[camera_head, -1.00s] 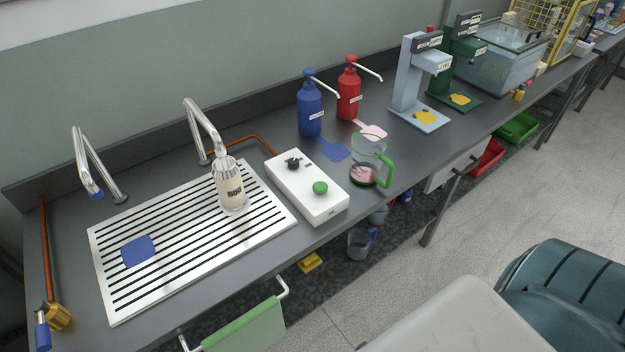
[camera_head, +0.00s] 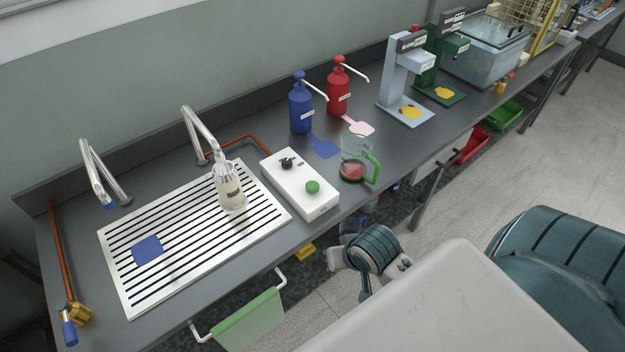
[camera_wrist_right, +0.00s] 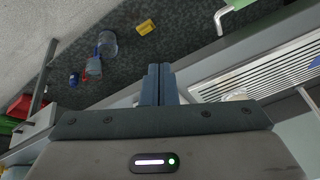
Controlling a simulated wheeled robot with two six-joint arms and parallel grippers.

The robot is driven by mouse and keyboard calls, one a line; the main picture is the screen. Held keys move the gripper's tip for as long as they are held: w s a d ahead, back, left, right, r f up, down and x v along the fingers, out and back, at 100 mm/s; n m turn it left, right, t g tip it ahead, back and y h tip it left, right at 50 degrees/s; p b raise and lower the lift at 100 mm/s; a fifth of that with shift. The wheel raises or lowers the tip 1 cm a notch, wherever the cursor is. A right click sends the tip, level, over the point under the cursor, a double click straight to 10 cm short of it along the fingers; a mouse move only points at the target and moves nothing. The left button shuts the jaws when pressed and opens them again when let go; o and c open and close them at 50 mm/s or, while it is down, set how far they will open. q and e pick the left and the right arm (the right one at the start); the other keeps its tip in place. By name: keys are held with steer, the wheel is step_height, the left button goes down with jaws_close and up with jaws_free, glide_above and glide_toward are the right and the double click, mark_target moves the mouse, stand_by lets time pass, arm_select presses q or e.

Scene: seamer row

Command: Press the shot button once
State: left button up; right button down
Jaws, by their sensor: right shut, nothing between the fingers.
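A white box (camera_head: 299,184) lies on the dark counter, right of the slatted drip tray. On its top are a green round button (camera_head: 312,187) and a black knob (camera_head: 287,163); which one is called the shot button I cannot read. My right gripper (camera_wrist_right: 159,70) is shut and empty in the right wrist view, its fingers side by side. In the head view my right arm is in front of the counter's edge, below and right of the box, apart from the button. My left gripper is not in view.
A labelled bottle (camera_head: 230,190) stands on the drip tray (camera_head: 190,248) under a tap. A clear jug with a green handle (camera_head: 373,168) stands right of the box. Blue (camera_head: 301,108) and red (camera_head: 338,92) pump bottles stand behind. A green cloth (camera_head: 250,322) hangs on a front rail.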

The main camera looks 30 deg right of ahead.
steer(key=w+d+r+m+t+y, duration=0.1)
steer(key=w+d+r+m, duration=0.1)
steer(key=w+m, duration=0.4)
steer(key=w+d+r+m+t+y, duration=0.15)
steer(key=w+m, duration=0.25)
steer(key=w, duration=0.4)
step_height(320, 180, up, 7)
steer(key=m+t, duration=0.1)
steer(key=m, duration=0.8)
glide_above(316, 186)
step_height(316, 186, down, 7)
steer(key=b, duration=1)
steer(key=shift+r, duration=0.15)
steer(key=shift+f, duration=0.3)
steer(key=shift+s+f, duration=0.1)
steer(key=shift+f, duration=0.6)
